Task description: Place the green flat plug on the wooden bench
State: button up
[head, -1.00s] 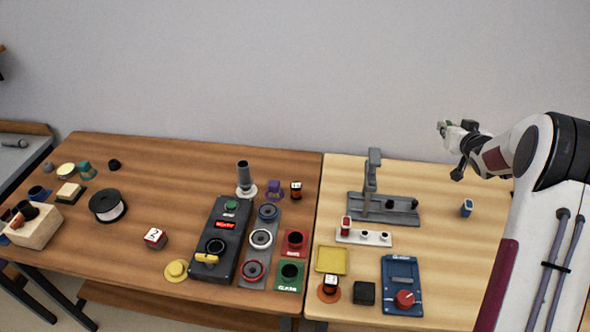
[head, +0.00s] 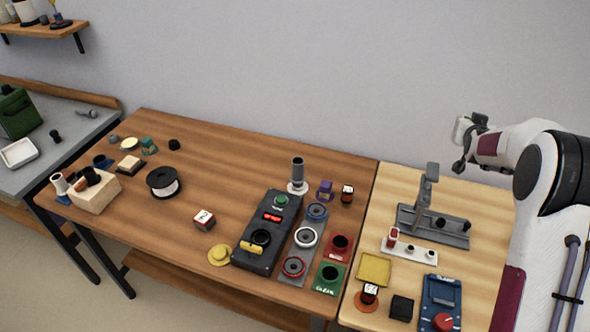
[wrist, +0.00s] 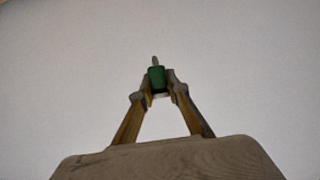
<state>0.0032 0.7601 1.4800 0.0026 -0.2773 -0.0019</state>
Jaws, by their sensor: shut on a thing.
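The green plug (wrist: 156,77) shows in the wrist view as a short green body with a thin grey pin at its far end. My gripper (wrist: 157,92) is shut on it, and only bare wall shows behind. In the head view the wrist is raised at the right against the wall, above the light bench; the fingers and plug cannot be made out there. Two wooden work surfaces stand side by side: a brown wooden bench (head: 225,140) at the left and middle, and a lighter wooden bench (head: 400,180) at the right.
The light bench carries a grey stand (head: 430,222) and a blue box (head: 441,302). A grey metal table (head: 60,125) stands at far left.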

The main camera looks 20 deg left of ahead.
jog(key=s+a+f, duration=0.1)
jog(key=s+a, duration=0.2)
jog(key=a, duration=0.9)
jog(key=s+a+f+m+h, duration=0.1)
jog(key=s+a, duration=0.1)
jog(key=a, duration=1)
jog(key=s+a+f, duration=0.1)
jog(key=s+a, duration=0.2)
jog(key=a, duration=0.9)
jog(key=s+a+f, duration=0.4)
jog(key=s+a, duration=0.6)
jog(key=a, duration=0.1)
jog(key=s+a+f, duration=0.4)
jog(key=s+a, duration=0.7)
jog(key=shift+n+y, duration=0.4)
jog(key=shift+f, duration=3.05)
